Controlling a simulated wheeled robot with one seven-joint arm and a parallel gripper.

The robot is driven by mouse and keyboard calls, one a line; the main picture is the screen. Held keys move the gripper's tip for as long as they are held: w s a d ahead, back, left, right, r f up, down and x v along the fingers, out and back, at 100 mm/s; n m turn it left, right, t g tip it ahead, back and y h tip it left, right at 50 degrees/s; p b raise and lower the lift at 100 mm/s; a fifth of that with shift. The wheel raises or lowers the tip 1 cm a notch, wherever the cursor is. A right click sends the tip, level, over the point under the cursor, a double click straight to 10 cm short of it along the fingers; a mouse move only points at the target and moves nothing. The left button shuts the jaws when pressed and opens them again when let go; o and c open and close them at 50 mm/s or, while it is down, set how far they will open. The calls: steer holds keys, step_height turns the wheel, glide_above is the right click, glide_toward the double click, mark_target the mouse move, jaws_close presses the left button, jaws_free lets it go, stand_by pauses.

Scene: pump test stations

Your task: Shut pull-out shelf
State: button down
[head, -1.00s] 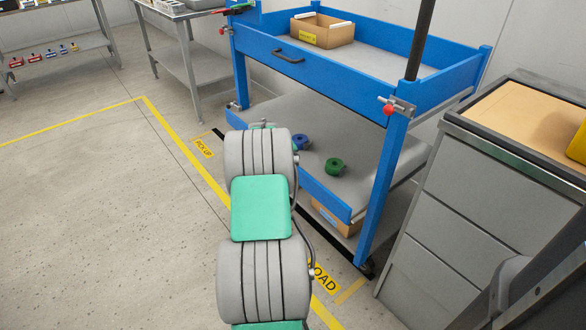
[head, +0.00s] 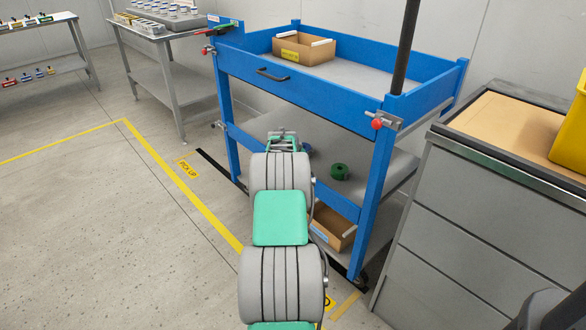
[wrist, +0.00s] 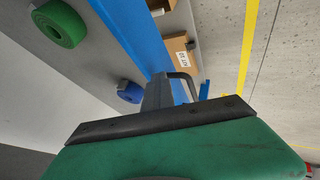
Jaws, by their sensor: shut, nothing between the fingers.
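The pull-out shelf (head: 337,200) is the lower grey shelf with a blue front on the blue cart (head: 300,95). Its front now lies between the cart's legs, about in line with them; any small gap is hard to judge. A green roll (head: 340,172) and a blue roll (head: 307,150), partly hidden by my arm, lie on it. My gripper (head: 283,135) is at the shelf's front, largely hidden behind my wrist in the head view. In the wrist view my gripper (wrist: 160,92) is shut and empty, close to the blue front (wrist: 132,38) and a dark handle (wrist: 184,82).
A cardboard box (head: 333,235) sits beneath the shelf. The upper blue tray holds another box (head: 304,51). A grey drawer cabinet (head: 480,210) stands close at right, and a metal table (head: 165,65) behind left. The floor at left is clear.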

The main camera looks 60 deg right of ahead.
steer(key=shift+d+r, duration=0.25)
steer(key=shift+d, duration=0.05)
steer(key=w+a+r+n+t+y+p, duration=0.1)
steer(key=w+a+r+y+p, duration=0.1)
steer(key=a+r+p, duration=1.1)
steer(key=w+a+r+n+y+p, duration=0.15)
steer(key=a+r+p, duration=0.25)
steer(key=a+r, duration=1.6)
steer(key=s+a+r+y+p, duration=0.1)
steer(key=s+a+p, duration=0.3)
steer(key=a, duration=0.5)
steer(key=s+a+r+n+y+p, duration=0.1)
steer(key=s+a+r+p, duration=0.3)
steer(key=a, duration=0.6)
steer(key=s+a+r+g+y+p, duration=0.1)
steer(key=s+a+r+p, duration=0.2)
steer(key=s+a, duration=0.3)
steer(key=a+p, duration=0.1)
steer(key=a, duration=0.3)
steer(key=shift+s, duration=0.2)
steer(key=shift+a+r+n, duration=0.1)
steer(key=shift+n, duration=0.15)
